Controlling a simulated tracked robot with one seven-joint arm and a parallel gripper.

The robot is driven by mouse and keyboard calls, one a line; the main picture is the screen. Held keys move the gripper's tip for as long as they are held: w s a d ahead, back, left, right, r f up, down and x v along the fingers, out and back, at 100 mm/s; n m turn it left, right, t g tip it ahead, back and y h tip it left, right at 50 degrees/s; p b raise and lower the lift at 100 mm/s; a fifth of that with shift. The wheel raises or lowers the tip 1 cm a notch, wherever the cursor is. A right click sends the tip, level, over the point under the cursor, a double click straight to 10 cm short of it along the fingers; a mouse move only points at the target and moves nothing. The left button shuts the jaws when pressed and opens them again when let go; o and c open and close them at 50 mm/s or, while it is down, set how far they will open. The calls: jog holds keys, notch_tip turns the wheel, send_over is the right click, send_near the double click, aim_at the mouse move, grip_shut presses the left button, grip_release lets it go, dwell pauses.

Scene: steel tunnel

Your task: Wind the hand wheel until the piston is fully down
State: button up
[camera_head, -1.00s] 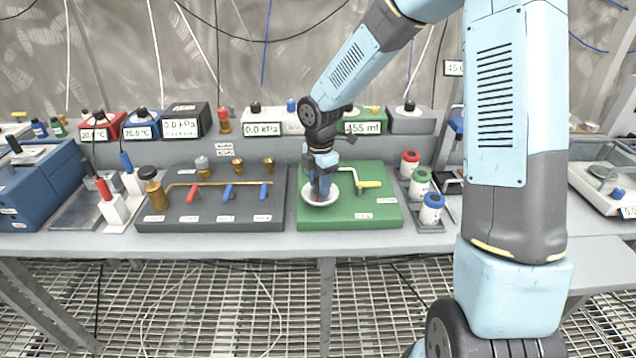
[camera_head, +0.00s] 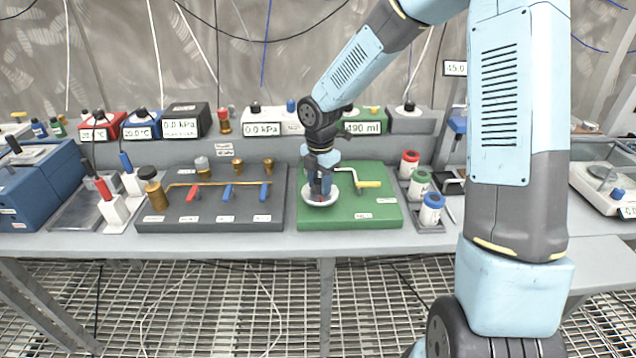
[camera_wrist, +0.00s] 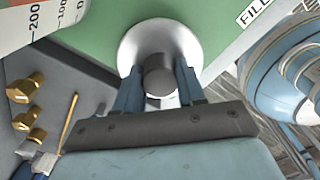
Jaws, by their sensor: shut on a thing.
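The hand wheel (camera_head: 322,203) is a pale round disc on a green panel (camera_head: 377,213). It also shows in the wrist view (camera_wrist: 193,38), with a dark round knob (camera_wrist: 159,76) standing up from it. My gripper (camera_head: 320,190) points down over the wheel. Its blue fingers (camera_wrist: 158,85) are shut on the knob, one on each side. The display (camera_head: 364,128) behind the panel reads 490 ml. A white scale (camera_wrist: 35,20) marked 200 and 100 shows in the wrist view's corner. I cannot make out the piston itself.
A dark valve board (camera_head: 215,210) lies to the left. Several capped bottles stand in a rack (camera_head: 430,227) to the right. The front bench strip is clear.

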aim_at(320, 181)
jog(key=o, duration=0.7)
jog(key=shift+w, duration=0.2)
jog(key=o, duration=0.3)
jog(key=shift+s, duration=0.1)
jog(key=shift+o, duration=0.2)
notch_tip(320, 181, up, 14)
jog(key=shift+f, duration=0.15)
jog(key=s+d+r+m+t, duration=0.2)
jog(key=s+d+r+m, duration=0.2)
jog(key=s+d+m, duration=0.2)
jog(key=s+d+r+m+t, duration=0.1)
jog(key=s+d+r+m, duration=0.3)
jog(key=s+m, duration=0.7)
jog(key=s+d+r+m+t, duration=0.2)
jog(key=s+d+r+m, duration=0.2)
jog(key=s+d+m, duration=0.4)
jog(key=shift+s+r+m+t, duration=0.3)
jog(key=shift+s+m, duration=0.2)
jog(key=shift+m, duration=0.4)
